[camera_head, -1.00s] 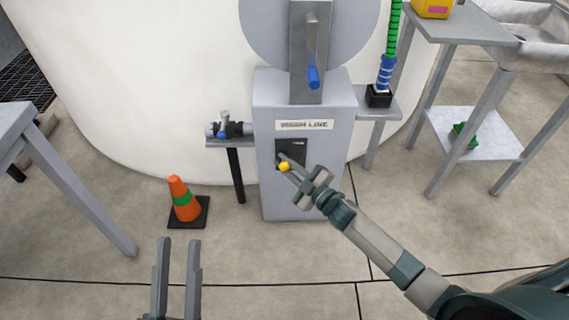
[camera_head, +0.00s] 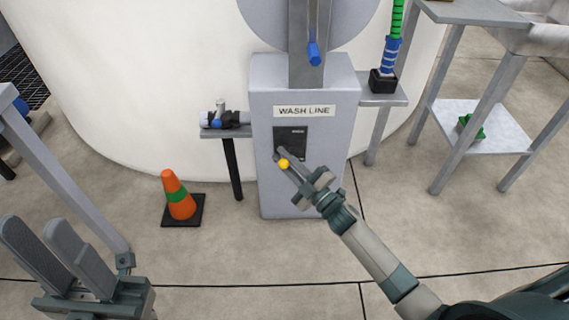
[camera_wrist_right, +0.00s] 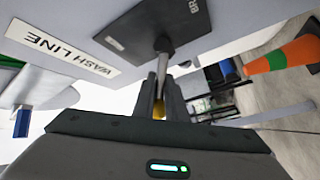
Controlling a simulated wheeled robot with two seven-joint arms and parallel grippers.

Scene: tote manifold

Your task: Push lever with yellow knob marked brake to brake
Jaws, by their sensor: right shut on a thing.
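The lever's yellow knob (camera_head: 283,164) stands out in front of the dark panel (camera_head: 291,140) on the grey cabinet. In the right wrist view its metal rod (camera_wrist_right: 164,62) runs from the panel (camera_wrist_right: 150,28) down between my fingers. Only "BR" of the panel's lettering is readable there. My right gripper (camera_head: 299,172) is shut on the lever at the knob; the knob shows between the fingers in the right wrist view (camera_wrist_right: 158,108). My left gripper (camera_head: 42,232) is open and empty, low at the left, away from the cabinet.
The cabinet (camera_head: 262,190) bears a "WASH LINE" sign (camera_head: 304,111) and a blue-tipped handle (camera_head: 314,54) above. An orange cone (camera_head: 178,195) stands on the floor to its left. A side shelf (camera_head: 226,132) holds a valve fitting. A table (camera_head: 480,12) stands at the right.

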